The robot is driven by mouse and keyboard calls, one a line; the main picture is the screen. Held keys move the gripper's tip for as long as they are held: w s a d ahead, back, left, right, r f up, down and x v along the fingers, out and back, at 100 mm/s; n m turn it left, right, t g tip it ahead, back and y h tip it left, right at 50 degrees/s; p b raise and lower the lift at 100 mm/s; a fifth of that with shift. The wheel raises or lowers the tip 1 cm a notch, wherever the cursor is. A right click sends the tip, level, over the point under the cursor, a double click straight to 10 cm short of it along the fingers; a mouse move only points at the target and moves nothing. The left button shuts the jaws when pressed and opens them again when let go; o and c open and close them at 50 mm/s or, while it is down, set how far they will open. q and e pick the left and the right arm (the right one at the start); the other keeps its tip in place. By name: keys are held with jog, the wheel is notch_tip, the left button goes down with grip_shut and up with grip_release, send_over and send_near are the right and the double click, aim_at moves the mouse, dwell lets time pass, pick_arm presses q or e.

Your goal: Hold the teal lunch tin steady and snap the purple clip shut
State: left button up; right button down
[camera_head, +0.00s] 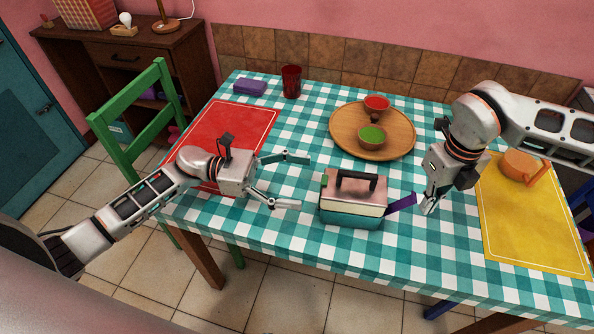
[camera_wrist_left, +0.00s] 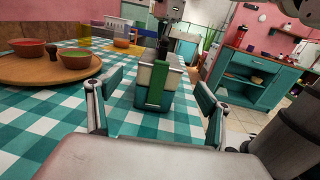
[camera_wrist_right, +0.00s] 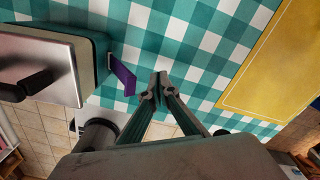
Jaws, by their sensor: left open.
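The teal lunch tin (camera_head: 350,214) stands upright near the table's front edge, with a cream band, a metallic lid and a dark handle. Its purple clip (camera_head: 402,202) sticks out from the right side, swung open; it also shows in the right wrist view (camera_wrist_right: 124,77). A green clip (camera_wrist_left: 157,86) lies flat against the left side. My left gripper (camera_head: 303,182) is open to the left of the tin, facing the green clip, touching nothing. My right gripper (camera_wrist_right: 158,86) is shut and empty, just right of the purple clip and apart from it.
A round wooden board (camera_head: 344,139) with a red bowl (camera_head: 377,102) and a green-filled bowl (camera_head: 371,136) lies behind the tin. A yellow mat (camera_head: 530,240) with an orange cup (camera_head: 520,165) is right. A red mat (camera_head: 236,122) lies left.

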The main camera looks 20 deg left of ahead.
pick_arm(q)
notch_tip(320, 180, down, 5)
jog(key=d, duration=0.5)
jog(key=shift+w+d+r, duration=0.2)
jog(key=shift+w+d, duration=0.1)
jog(key=shift+d, duration=0.1)
jog(key=shift+w+d, duration=0.1)
jog(key=shift+d, duration=0.75)
jog(key=c, duration=1.4)
